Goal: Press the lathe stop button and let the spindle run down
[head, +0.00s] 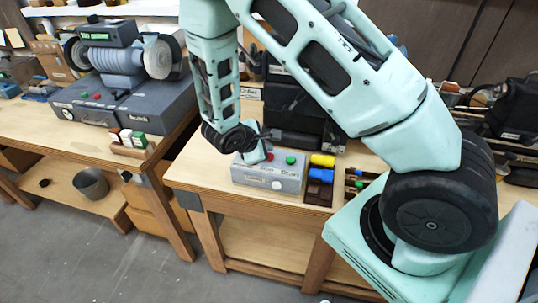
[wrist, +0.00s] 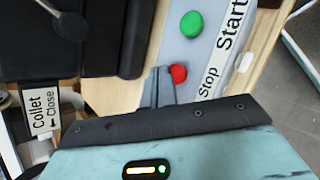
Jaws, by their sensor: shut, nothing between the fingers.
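The grey control box (head: 262,177) sits on the wooden bench and carries a red button (head: 270,156), a green button (head: 291,160) and a pale knob (head: 276,185). In the wrist view the red button (wrist: 179,73) is beside the "Stop" label (wrist: 208,80), and the green button (wrist: 191,24) is near "Start". My gripper (head: 261,153) is shut and empty, pointing down at the box. Its fingertips (wrist: 160,72) appear right beside the red button; I cannot tell whether they touch it. The dark lathe (head: 290,105) stands behind the box, partly hidden by my arm. Spindle motion cannot be judged.
A "Collet Close" label (wrist: 41,112) and a black ball-ended lever (wrist: 70,26) are close to the gripper. Yellow and blue blocks (head: 322,160) lie right of the box. A grinder-like machine (head: 125,75) stands on the left bench. The floor in front is clear.

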